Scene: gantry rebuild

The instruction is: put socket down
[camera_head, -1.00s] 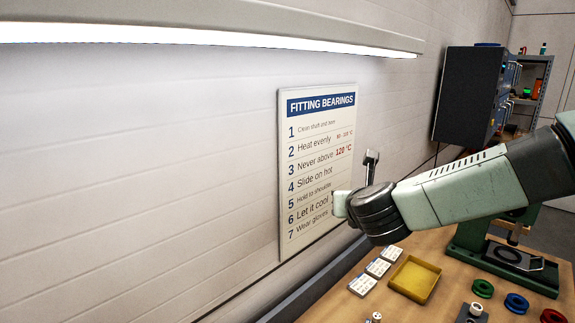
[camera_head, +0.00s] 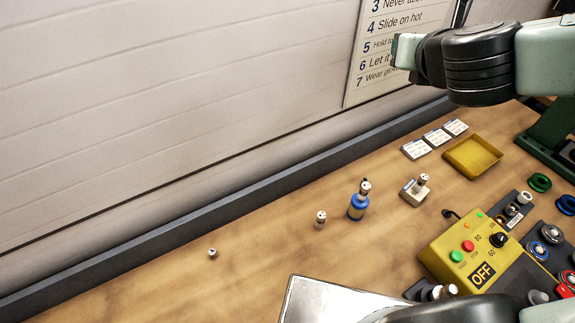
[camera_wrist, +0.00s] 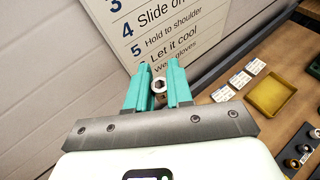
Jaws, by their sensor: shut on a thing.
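In the wrist view my gripper (camera_wrist: 158,78) has its two teal fingers closed around a small metal socket (camera_wrist: 160,88). The socket's round, silvery end with a dark hole faces the camera. The background behind it is the wall sign, so the socket is held up in the air.
The wooden bench (camera_head: 270,285) has clear room at left. Small metal parts (camera_head: 212,253) (camera_head: 320,220), a blue-based part (camera_head: 358,207) and a pale block (camera_head: 413,194) stand there. Cards (camera_head: 436,137), a yellow tray (camera_head: 446,158) and a yellow control box (camera_head: 440,262) lie right.

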